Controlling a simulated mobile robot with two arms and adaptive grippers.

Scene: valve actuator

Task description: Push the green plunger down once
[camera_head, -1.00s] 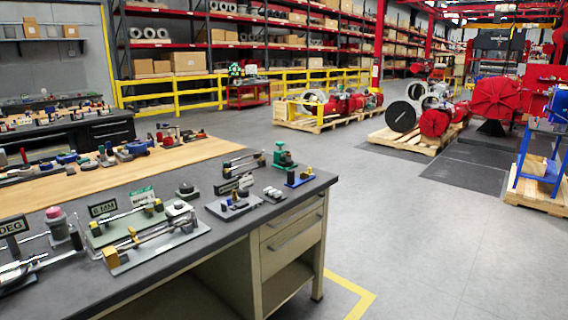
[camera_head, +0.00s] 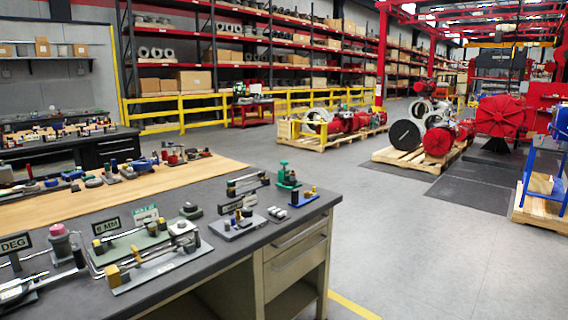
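A small green device (camera_head: 287,177) with an upright top, which looks like the green plunger, stands near the far right corner of the dark workbench top (camera_head: 215,262). Its details are too small to tell how far the plunger is raised. Neither of my grippers shows in the head view.
Several fixtures with rods crowd the bench, among them a grey plate with a brass block (camera_head: 125,276) and a small blue stand (camera_head: 303,197). Open grey floor (camera_head: 420,250) stretches to the right, with red machines on pallets beyond.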

